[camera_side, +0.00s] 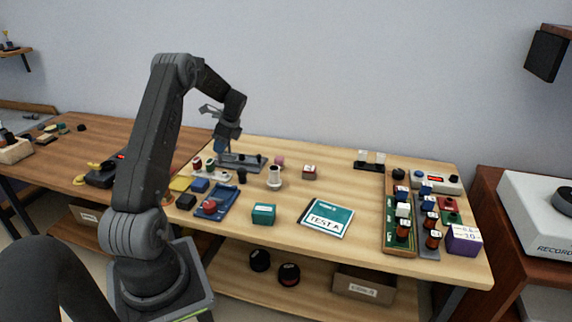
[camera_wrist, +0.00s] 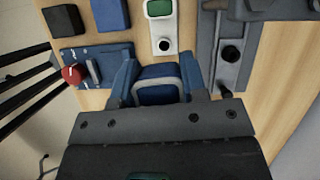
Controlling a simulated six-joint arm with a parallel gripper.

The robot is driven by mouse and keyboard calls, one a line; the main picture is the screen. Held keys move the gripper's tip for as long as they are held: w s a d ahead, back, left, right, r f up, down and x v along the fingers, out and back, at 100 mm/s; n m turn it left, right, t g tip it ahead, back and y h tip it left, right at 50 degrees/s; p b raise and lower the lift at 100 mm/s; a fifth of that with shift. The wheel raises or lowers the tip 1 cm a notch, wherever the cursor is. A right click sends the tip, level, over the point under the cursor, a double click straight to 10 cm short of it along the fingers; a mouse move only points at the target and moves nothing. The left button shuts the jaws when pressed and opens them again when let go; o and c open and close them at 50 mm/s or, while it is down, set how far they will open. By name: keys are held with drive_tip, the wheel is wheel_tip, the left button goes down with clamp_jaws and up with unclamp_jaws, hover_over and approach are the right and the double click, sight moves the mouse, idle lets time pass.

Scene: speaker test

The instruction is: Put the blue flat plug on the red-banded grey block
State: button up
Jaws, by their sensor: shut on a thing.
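My gripper (camera_side: 226,146) is at the back left of the light wooden table, above or beside a dark grey rail. In the wrist view its two blue fingers (camera_wrist: 157,82) are shut on a blue plug (camera_wrist: 160,72) with a pale grey band. The plug's lower part is hidden by the gripper body, and it is hardly visible in the side view. A small greyish block with a reddish band (camera_side: 310,173) stands right of the white spool, apart from my gripper. Its details are too small to be sure.
The grey rail (camera_side: 240,164) with black knobs is close to my gripper. A white spool (camera_side: 274,178), teal box (camera_side: 264,214), blue tray (camera_side: 222,210) with a red knob and teal booklet (camera_side: 327,217) lie nearby. Crowded component boards fill the right end. The table centre has free room.

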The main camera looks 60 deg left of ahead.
drive_tip(key=w+d+r+n+t+h, duration=0.1)
drive_tip(key=w+d+n+t+h, duration=0.25)
drive_tip(key=n, duration=0.95)
drive_tip(key=w+d+r+n+h, duration=0.15)
drive_tip(key=w+n+h, duration=0.25)
drive_tip(key=w+n, duration=0.55)
drive_tip(key=n+t+y, duration=0.3)
drive_tip(key=n+t, duration=0.1)
drive_tip(key=n, duration=1.3)
hover_over(314, 168)
drive_tip(key=s, duration=0.1)
drive_tip(key=f, duration=0.3)
drive_tip(key=a+f, duration=0.1)
drive_tip(key=f, duration=0.1)
drive_tip(key=shift+s+f, duration=0.2)
drive_tip(key=shift+f, duration=2.05)
drive_tip(key=shift+f, duration=0.1)
drive_tip(key=o, duration=0.9)
